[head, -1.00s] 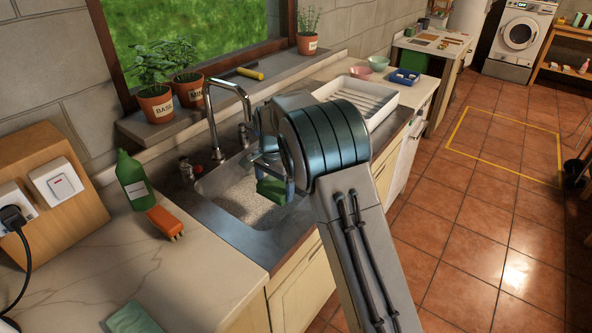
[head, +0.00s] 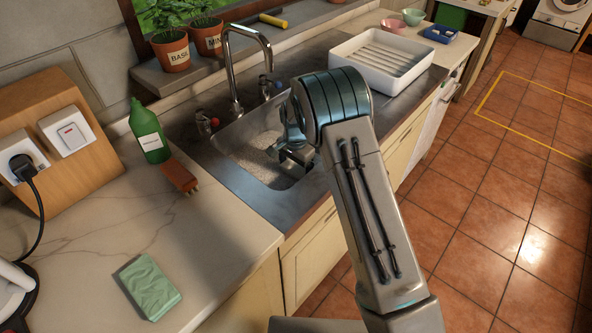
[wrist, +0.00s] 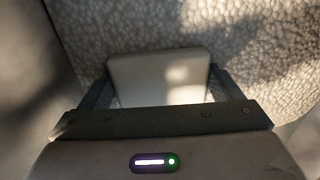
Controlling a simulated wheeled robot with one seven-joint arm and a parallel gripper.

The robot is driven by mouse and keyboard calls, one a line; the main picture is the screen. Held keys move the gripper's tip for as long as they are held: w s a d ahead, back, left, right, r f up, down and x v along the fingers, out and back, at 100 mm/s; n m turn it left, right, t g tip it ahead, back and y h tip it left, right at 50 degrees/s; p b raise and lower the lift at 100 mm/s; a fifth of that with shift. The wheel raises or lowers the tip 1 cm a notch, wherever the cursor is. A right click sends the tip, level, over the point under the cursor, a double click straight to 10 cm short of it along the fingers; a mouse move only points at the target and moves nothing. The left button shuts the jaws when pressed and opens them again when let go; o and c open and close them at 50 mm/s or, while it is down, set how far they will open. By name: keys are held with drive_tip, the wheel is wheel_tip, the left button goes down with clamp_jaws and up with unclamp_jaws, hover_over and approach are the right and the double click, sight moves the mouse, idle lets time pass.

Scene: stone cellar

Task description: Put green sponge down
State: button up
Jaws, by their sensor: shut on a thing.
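My gripper (head: 292,158) is over the sink (head: 240,182), its jaws pointing down into the basin. In the head view the held sponge is hidden or in shadow behind my gripper. A separate pale green block (head: 148,287) lies on the counter at the front left.
A green bottle (head: 149,132) and an orange-brown brush-like thing (head: 180,176) stand left of the sink. The faucet (head: 231,70) rises behind it. A white drying rack (head: 345,52) is to the right. The counter (head: 75,230) front left has free room.

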sight(295, 167)
drive_tip(key=shift+f, duration=0.9)
drive_tip(key=shift+f, duration=0.15)
drive_tip(key=o, duration=0.8)
wheel_tip(295, 167, up, 12)
drive_tip(key=shift+b, duration=0.45)
